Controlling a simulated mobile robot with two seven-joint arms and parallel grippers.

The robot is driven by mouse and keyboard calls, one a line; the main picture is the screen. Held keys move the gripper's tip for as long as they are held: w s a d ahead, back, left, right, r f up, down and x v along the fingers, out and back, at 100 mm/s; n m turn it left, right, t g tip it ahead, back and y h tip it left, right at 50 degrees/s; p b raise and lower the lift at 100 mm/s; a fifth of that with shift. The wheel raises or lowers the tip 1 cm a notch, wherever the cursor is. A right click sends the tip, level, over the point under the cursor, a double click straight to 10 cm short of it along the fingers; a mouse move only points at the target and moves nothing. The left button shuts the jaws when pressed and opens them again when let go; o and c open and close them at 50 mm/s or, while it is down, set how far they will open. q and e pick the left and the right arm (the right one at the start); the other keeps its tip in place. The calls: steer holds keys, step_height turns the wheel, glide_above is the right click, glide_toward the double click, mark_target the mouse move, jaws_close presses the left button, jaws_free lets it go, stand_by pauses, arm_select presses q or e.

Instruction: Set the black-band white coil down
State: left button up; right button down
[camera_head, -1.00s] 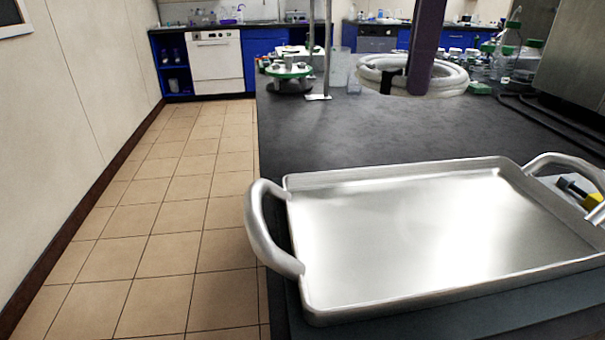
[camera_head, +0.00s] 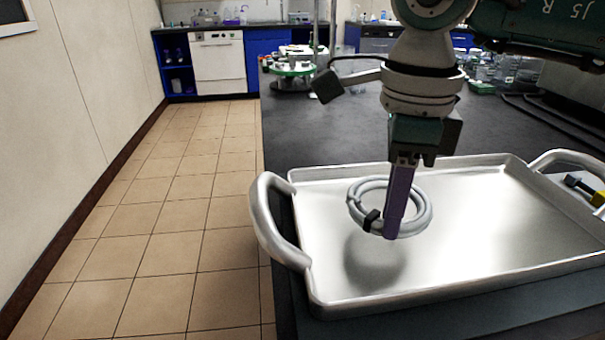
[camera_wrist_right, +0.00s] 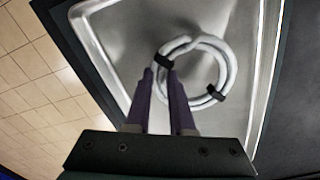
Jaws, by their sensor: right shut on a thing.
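The white coil (camera_head: 418,220) with black bands hangs from my right gripper (camera_head: 391,236) over the left part of the metal tray (camera_head: 480,250). A shadow on the tray floor lies below and left of the coil, which appears held above it. The right gripper's purple fingers point down and are shut on the coil. In the right wrist view the coil (camera_wrist_right: 228,62) shows two black bands, one between the fingertips (camera_wrist_right: 162,75) and one at its lower right. The tray (camera_wrist_right: 135,55) lies behind it. My left gripper is not in view.
The tray has raised rims and a looped handle (camera_head: 273,215) at its left. A yellow and dark object (camera_head: 585,188) lies by the right handle. A green-rimmed round stand (camera_head: 293,70) and a metal pole stand farther back.

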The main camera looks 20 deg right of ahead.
steer(key=shift+f, duration=1.3)
steer(key=shift+f+b, duration=0.25)
steer(key=shift+b, duration=0.05)
steer(key=c, duration=0.8)
jaws_free()
steer(key=shift+r, duration=0.1)
step_height(320, 180, up, 12)
steer(key=shift+r+p, duration=0.2)
steer(key=shift+p, duration=0.5)
steer(key=shift+a, duration=0.15)
